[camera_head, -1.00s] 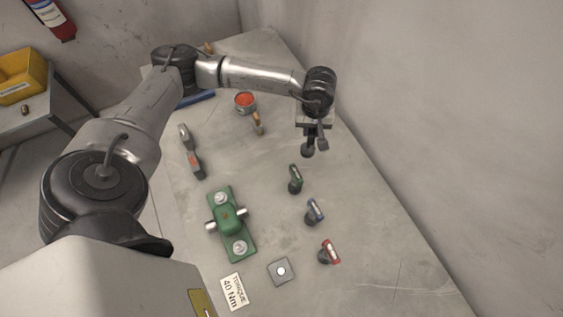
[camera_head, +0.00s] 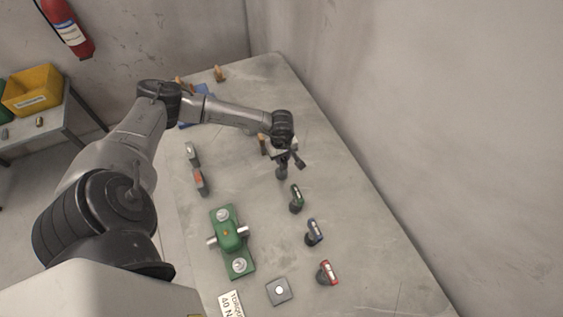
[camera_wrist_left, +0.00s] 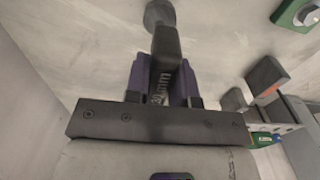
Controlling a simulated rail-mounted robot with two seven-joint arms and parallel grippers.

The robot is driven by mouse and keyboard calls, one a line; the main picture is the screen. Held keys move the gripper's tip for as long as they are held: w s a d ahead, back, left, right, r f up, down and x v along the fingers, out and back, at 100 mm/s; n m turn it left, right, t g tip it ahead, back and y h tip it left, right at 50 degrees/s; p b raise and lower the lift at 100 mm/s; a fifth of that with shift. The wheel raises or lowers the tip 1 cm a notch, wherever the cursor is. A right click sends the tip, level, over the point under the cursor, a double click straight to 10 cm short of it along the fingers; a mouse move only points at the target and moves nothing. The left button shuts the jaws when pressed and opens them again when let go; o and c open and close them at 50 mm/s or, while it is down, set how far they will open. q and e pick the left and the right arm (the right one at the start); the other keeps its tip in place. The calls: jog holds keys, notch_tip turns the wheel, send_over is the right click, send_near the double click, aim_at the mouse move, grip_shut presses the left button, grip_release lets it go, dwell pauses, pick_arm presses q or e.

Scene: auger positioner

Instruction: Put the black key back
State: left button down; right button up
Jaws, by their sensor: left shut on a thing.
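My left gripper (camera_head: 288,158) is shut on the black key, whose dark round end (camera_head: 282,173) hangs below the fingers, just beyond the green key (camera_head: 296,198). The left wrist view shows the purple fingers (camera_wrist_left: 163,84) on either side of the black key (camera_wrist_left: 166,42), with a white label partly visible between them. I cannot tell whether its end touches the table. The green key, the blue key (camera_head: 314,232) and the red key (camera_head: 327,272) stand in a row towards the near side. My right gripper is not in view.
The green fixture (camera_head: 230,236) with silver ends lies left of the keys. A grey square block (camera_head: 279,290) and a torque card (camera_head: 231,305) are at the near side. Grey and orange-marked pieces (camera_head: 199,181) lie at the left. The table's right side (camera_head: 375,240) is clear, with a wall beyond.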

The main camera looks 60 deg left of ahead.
pick_arm(q)
jog(key=shift+f+p, duration=0.35)
jog(key=shift+f, duration=1.65)
jog(key=shift+f, duration=0.15)
jog(key=c, duration=1)
grip_release()
jog(key=shift+o, duration=0.2)
